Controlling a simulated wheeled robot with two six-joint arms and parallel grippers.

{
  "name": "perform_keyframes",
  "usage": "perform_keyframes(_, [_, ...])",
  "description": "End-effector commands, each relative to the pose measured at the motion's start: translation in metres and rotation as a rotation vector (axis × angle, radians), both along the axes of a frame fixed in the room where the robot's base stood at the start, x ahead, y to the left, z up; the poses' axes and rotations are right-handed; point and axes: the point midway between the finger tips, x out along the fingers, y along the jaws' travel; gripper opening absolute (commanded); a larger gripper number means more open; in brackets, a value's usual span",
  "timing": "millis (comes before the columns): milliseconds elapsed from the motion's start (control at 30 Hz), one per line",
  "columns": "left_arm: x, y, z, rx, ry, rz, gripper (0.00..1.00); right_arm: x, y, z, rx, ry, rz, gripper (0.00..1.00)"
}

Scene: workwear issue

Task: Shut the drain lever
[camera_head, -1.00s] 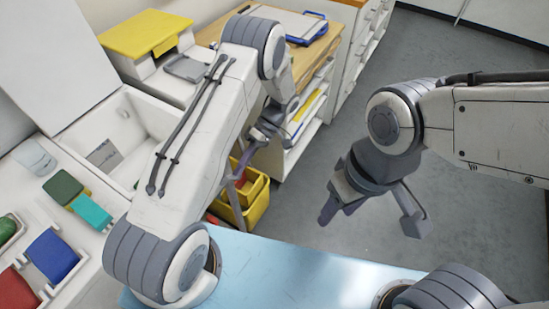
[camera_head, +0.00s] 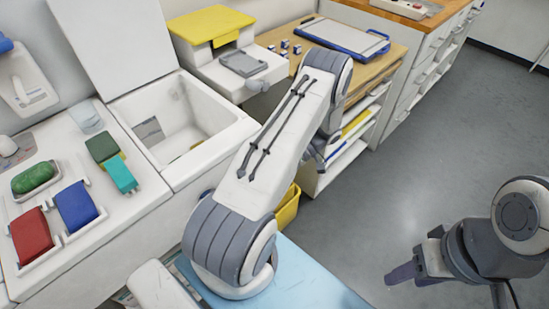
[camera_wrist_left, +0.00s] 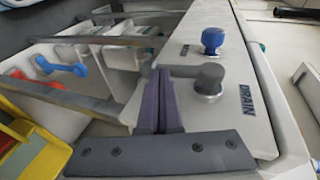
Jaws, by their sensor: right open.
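In the left wrist view a grey drain lever (camera_wrist_left: 209,80) has a round hub on a pale panel, beside the printed word DRAIN. Its arm appears to extend left behind my fingers. A blue knob (camera_wrist_left: 213,40) stands farther along the same panel. My left gripper (camera_wrist_left: 158,100) has its purple fingers together just left of the grey hub, with nothing visible between them. I cannot tell whether they touch the lever. In the head view my left arm hides the lever, and its gripper is mostly hidden. My right gripper (camera_head: 403,273) is open and empty over the floor at lower right.
A wooden-topped bench (camera_head: 290,35) carries a blue-edged board. A yellow bin (camera_head: 288,208) is below. Grey floor is free at right.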

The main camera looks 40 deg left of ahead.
Motion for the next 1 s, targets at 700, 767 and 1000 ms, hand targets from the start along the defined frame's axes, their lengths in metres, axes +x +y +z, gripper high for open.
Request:
perform_keyframes(700, [-0.0068,0.0002,-0.0084,-0.002,0.003,0.002,0.0,0.0,-0.0001,-0.0061,0.0,0.0,0.0,0.5])
perform_keyframes(767, [-0.0072,0.0003,-0.0086,-0.002,0.004,0.003,0.0,0.0,-0.0001,-0.0061,0.0,0.0,0.0,0.5])
perform_keyframes(1000, [-0.0077,0.0,-0.0096,-0.003,0.007,0.004,0.0,0.0,0.0,-0.0069,0.0,0.0,0.0,0.5])
